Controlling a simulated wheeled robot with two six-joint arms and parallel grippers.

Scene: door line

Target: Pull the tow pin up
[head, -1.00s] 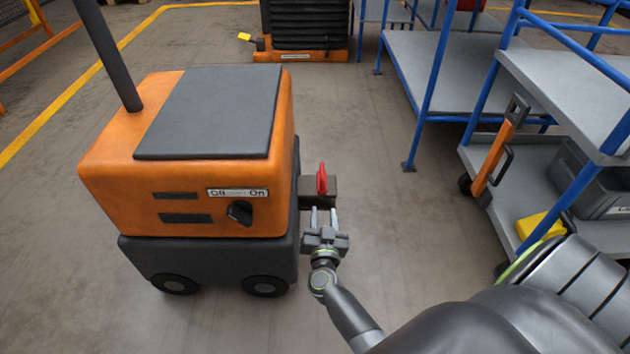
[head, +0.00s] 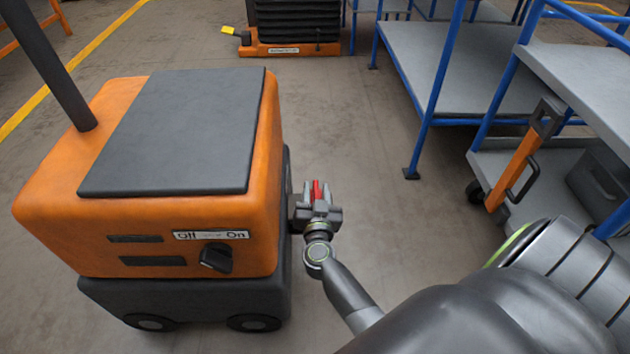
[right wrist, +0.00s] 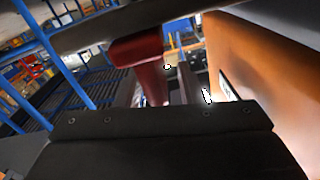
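The red tow pin (head: 316,190) stands upright at the right side of the orange and dark grey tug (head: 150,235). My right gripper (head: 317,189) is at the pin, with one finger on each side of the red handle. The fingers look apart, with a small gap to the handle, so it seems open around the pin. In the right wrist view the red pin (right wrist: 147,62) rises between the fingers, close to the camera. The hitch under the pin is mostly hidden behind my gripper. My left gripper is not in view.
Blue-framed grey shelves (head: 425,70) stand at the right, with a cart holding an orange handle (head: 515,170). An orange-based black machine (head: 290,30) stands at the back. The tug's Off/On knob (head: 215,257) faces me. The floor between tug and shelves is clear.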

